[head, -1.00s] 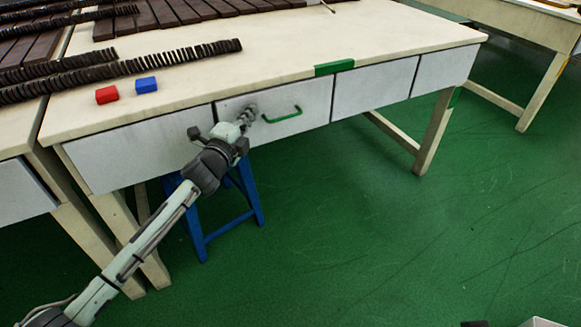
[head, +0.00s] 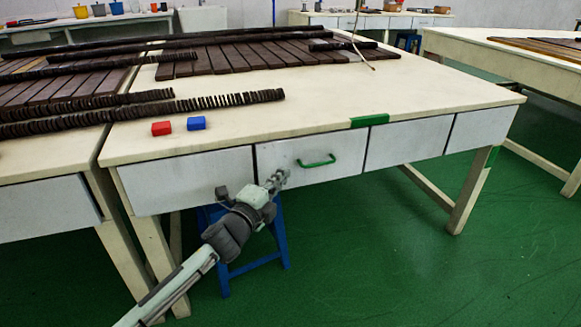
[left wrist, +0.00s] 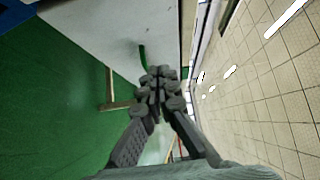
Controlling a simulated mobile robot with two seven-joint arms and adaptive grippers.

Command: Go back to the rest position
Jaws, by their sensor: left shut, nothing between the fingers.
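My left gripper (head: 278,181) is in front of the white drawer front (head: 285,160) of the cream table, a little left of and below its green handle (head: 317,161). It is shut and empty, and apart from the handle. In the left wrist view the closed fingers (left wrist: 157,80) point at the drawer front, with the green handle (left wrist: 143,56) beyond their tips. The drawer looks shut. My right gripper is not in view.
A blue stool (head: 245,265) stands under the table. The green floor (head: 400,270) in front is clear.

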